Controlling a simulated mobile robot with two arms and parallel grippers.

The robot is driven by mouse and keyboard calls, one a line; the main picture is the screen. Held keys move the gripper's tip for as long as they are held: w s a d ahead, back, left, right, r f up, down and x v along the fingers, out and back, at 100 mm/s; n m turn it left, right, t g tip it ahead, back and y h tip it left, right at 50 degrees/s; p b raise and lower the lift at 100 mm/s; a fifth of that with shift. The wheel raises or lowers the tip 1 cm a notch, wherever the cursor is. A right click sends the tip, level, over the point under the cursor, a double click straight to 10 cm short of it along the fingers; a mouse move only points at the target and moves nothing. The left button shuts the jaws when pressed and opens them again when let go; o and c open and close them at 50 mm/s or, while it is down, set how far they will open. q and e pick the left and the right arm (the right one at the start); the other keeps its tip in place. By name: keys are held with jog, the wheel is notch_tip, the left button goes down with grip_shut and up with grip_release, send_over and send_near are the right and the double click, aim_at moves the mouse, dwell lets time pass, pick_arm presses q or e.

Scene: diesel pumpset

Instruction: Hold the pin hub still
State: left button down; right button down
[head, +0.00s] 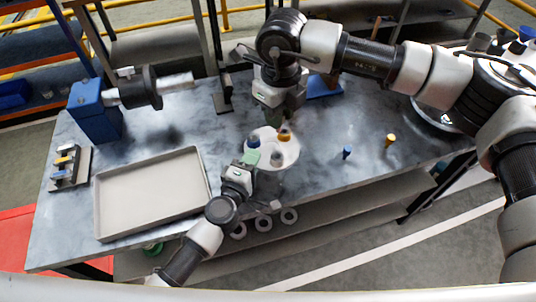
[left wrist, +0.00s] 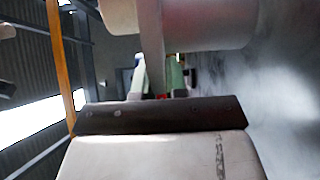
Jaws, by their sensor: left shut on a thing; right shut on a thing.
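The pin hub (head: 287,153) is a pale round disc on the table near its front edge, with several coloured pins on top. A blue pin (head: 253,141), a grey pin (head: 276,158) and an orange pin (head: 284,135) show on it. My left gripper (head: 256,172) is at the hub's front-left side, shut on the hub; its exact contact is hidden. In the left wrist view, the hub's pale body (left wrist: 205,22) fills the top. My right gripper (head: 284,121) points down from above, shut at the orange pin; its fingertips are partly hidden.
An empty grey tray (head: 150,228) lies left of the hub. A blue stand with a dark motor (head: 95,110) is at the back left. A small blue pin (head: 347,152) and an orange pin (head: 390,140) stand on clear table to the right.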

jog(key=shift+f, duration=0.1)
pick_arm(q)
jog(key=shift+f, duration=0.1)
pick_arm(e)
jog(key=shift+f, duration=3.8)
jog(key=shift+f, duration=1.55)
jog(key=c, duration=0.9)
grip_release()
jog(key=shift+o, duration=0.2)
notch_tip(320, 180, up, 12)
pick_arm(q)
jog(key=c, duration=1.1)
grip_release()
jog(key=shift+s, duration=0.1)
